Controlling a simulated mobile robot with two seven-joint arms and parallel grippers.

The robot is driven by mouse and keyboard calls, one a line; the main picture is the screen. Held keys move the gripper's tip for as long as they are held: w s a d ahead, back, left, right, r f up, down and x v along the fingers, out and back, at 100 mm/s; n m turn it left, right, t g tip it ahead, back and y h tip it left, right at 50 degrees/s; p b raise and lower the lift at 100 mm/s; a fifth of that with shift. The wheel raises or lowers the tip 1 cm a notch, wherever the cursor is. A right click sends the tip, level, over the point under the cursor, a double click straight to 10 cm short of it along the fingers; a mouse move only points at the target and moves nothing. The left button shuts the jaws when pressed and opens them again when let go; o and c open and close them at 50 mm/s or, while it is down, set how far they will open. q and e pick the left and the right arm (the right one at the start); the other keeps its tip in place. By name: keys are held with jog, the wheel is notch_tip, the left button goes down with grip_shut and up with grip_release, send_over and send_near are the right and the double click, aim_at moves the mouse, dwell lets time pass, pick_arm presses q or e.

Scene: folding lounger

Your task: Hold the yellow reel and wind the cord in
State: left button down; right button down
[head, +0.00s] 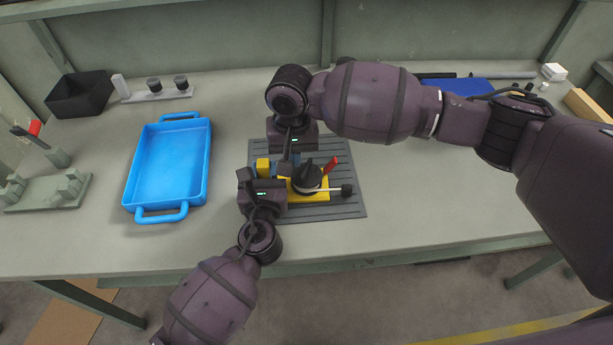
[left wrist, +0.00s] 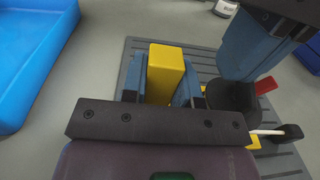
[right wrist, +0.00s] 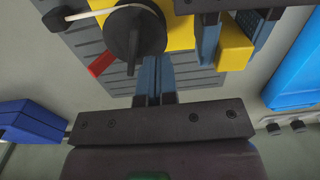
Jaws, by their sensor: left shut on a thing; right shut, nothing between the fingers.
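The yellow reel (head: 320,196) lies on a grey ribbed mat (head: 345,209), with a black drum (head: 307,180) on top and a red part (head: 331,164) beside it. A white cord (head: 325,189) runs from the drum to a black end piece (head: 347,190). My left gripper (head: 268,172) is shut on the reel's raised yellow block (left wrist: 165,72), with a blue finger on each side. My right gripper (right wrist: 157,75) is shut and empty, its fingertips close beside the drum (right wrist: 135,32); whether they touch it I cannot tell. The arms partly hide the reel in the head view.
A blue tray (head: 184,207) stands left of the mat. A black bin (head: 80,94) and a rack with dark knobs (head: 155,95) stand at the back left. A grey fixture (head: 47,192) is at the far left.

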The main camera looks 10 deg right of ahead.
aim_at(301, 177)
pick_arm(q)
jog(key=shift+s+f, duration=0.1)
jog(key=shift+f, duration=0.3)
pick_arm(e)
jog(key=shift+f, duration=0.65)
jog(key=shift+s, duration=0.95)
jog(key=shift+s+d, duration=0.2)
jog(key=shift+s, duration=0.35)
pick_arm(q)
jog(key=shift+a, duration=0.1)
pick_arm(e)
jog(key=shift+s+d, duration=0.35)
jog(key=shift+d, duration=0.05)
jog(key=shift+w+a, duration=0.2)
jog(key=shift+a, duration=0.05)
jog(key=shift+r, duration=3)
